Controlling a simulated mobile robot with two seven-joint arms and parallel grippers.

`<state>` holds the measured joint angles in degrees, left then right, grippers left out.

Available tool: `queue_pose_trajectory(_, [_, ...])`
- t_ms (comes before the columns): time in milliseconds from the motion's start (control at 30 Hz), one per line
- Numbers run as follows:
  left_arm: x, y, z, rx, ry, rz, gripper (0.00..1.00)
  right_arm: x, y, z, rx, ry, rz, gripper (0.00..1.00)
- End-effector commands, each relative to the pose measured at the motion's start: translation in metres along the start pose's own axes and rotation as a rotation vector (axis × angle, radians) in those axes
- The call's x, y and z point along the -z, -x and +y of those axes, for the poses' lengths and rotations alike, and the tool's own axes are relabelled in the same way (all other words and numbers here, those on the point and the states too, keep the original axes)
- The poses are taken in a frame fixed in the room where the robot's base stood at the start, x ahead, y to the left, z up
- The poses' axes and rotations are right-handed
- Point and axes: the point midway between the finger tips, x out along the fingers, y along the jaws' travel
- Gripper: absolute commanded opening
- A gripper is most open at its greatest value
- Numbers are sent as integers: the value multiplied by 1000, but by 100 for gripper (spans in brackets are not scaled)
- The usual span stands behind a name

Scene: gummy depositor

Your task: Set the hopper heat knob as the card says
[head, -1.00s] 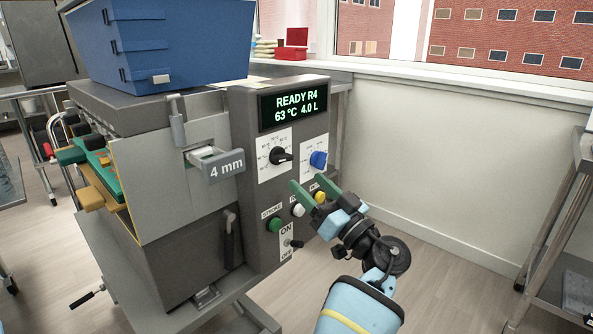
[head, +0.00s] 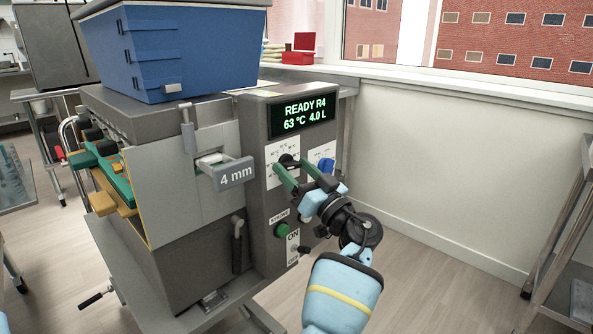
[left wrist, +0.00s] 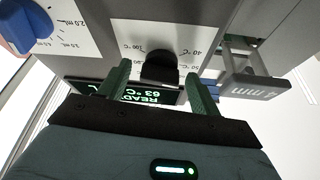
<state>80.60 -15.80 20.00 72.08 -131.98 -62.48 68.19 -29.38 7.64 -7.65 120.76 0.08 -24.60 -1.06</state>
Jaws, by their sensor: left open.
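The black heat knob (head: 287,160) sits on a white °C dial plate on the grey control panel, under the display (head: 303,114) reading "READY R4 63 °C 4.0 L". My left gripper (head: 291,157) is open, its green fingers pointing at the panel around the knob. In the left wrist view the knob (left wrist: 158,68) lies between the two fingertips (left wrist: 158,74), with visible gaps on both sides. Contact with it is not visible. The fingers partly cover the dial in the head view, so the pointer's setting is unclear. I cannot make out a setting card. My right gripper is out of view.
A blue mL knob (head: 326,166) sits just right of the heat knob. A "4 mm" drawer handle (head: 236,175) sticks out to the left. Below are a green stroke button (head: 282,231) and an ON/OFF switch. The blue hopper (head: 185,50) stands on top.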

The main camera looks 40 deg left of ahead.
Motion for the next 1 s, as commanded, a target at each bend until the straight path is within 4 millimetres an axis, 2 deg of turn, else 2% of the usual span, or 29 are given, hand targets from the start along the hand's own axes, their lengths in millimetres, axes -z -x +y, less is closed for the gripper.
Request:
queue_pose_trajectory(67, [0,0,0,0,0,0,64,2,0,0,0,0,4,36])
queue_pose_trajectory(400, [0,0,0,0,0,0,19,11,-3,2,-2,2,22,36])
queue_pose_trajectory(767, [0,0,-1,-21,-50,3,19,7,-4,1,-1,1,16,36])
queue_pose_trajectory(1000, [0,1,-2,-80,-192,4,19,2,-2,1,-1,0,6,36])
